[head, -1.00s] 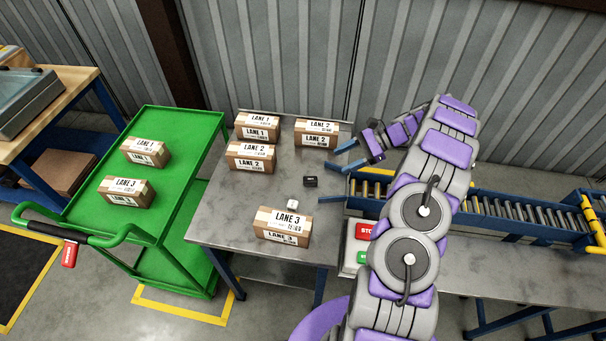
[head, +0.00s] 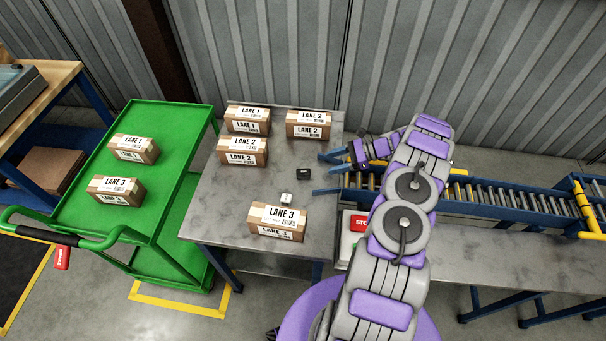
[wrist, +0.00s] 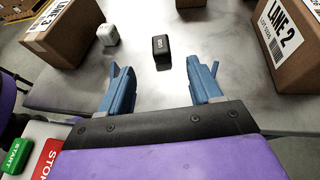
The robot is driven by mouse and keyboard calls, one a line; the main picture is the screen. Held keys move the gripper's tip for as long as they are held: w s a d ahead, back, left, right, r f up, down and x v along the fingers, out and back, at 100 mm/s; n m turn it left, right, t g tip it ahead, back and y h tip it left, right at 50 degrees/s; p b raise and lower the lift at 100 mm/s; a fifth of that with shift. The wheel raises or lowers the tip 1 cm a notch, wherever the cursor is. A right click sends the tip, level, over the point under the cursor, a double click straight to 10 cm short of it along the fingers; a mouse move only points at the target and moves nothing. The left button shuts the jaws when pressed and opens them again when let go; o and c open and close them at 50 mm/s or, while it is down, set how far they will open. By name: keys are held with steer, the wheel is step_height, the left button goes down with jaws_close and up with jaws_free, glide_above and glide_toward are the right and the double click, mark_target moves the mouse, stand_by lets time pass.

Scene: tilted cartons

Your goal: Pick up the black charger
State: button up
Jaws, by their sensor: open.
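The black charger (head: 303,174) is a small dark block standing on the grey table (head: 215,210), right of the middle carton. In the wrist view the charger (wrist: 160,45) stands ahead of my gripper, roughly centred between the fingers and beyond their tips. My gripper (wrist: 160,73) is open and empty, with two blue fingers apart. In the head view my gripper (head: 325,174) is at the table's right side, to the right of the charger, its fingers pointing left.
A small white block (head: 287,200) sits near the charger, just behind the LANE 3 carton (head: 277,222). LANE 2 cartons (head: 309,124) (head: 242,151) and a LANE 1 carton (head: 247,119) stand farther back. A roller conveyor (head: 500,190) and a red-and-green button box (head: 352,232) lie right. A green cart (head: 165,175) stands left.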

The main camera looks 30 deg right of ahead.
mark_target(306, 171)
steer(key=b+x, duration=0.1)
steer(key=x, duration=0.9)
steer(key=shift+f, duration=0.3)
steer(key=c, duration=1.1)
steer(key=shift+o, duration=0.2)
steer(key=shift+r, duration=0.1)
